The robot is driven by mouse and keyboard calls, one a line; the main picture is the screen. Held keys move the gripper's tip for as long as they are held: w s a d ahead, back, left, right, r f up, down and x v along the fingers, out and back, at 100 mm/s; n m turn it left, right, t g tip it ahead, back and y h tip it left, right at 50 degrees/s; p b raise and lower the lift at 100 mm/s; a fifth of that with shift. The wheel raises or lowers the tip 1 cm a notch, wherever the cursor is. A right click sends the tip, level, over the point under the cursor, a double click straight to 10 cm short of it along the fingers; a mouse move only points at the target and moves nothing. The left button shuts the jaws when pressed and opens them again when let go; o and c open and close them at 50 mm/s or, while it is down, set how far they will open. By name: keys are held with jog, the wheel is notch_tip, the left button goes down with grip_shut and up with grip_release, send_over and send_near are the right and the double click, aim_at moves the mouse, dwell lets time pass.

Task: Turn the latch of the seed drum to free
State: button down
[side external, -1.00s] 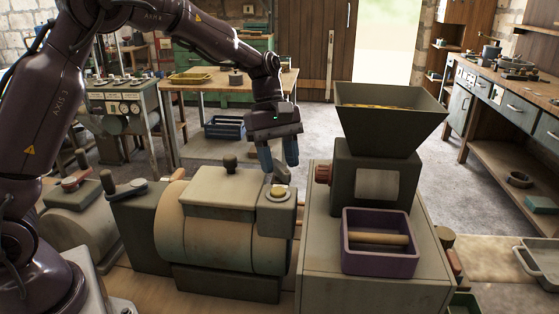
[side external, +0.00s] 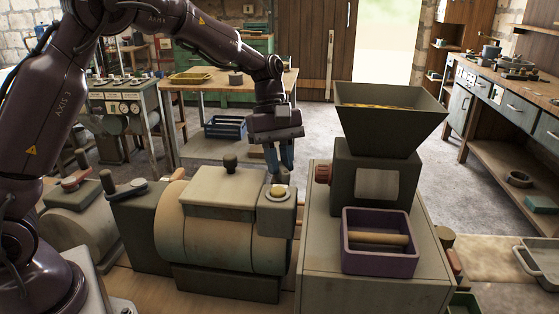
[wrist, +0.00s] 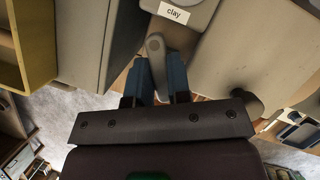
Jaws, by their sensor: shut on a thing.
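The large beige drum (side external: 170,226) lies in the middle of the side view. A small block at its right end carries a brass-coloured knob (side external: 278,191) and the latch. In the wrist view the latch is a grey lever (wrist: 155,48) with a rounded end, reaching down between my fingers. My gripper (side external: 280,172) points down behind the knob. Its blue fingers (wrist: 157,90) are shut on the lever, one on each side. The lever is mostly hidden in the side view.
A label reading "clay" (wrist: 173,13) sits beside the lever. A dark hopper (side external: 390,125) and a purple tray (side external: 380,262) with a roller stand close on the right. A black knob (side external: 230,163) rises from the drum's lid.

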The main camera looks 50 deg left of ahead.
jog(key=shift+w+m+g+y, duration=0.1)
jog(key=shift+m+g+y, duration=0.3)
jog(key=shift+m, duration=1.1)
jog(key=shift+m+g+y, duration=0.1)
jog(key=shift+m+g, duration=0.5)
jog(key=shift+m, duration=0.9)
jog(key=c, duration=1.1)
grip_release()
jog(key=shift+o, duration=0.2)
jog(key=v, duration=1.3)
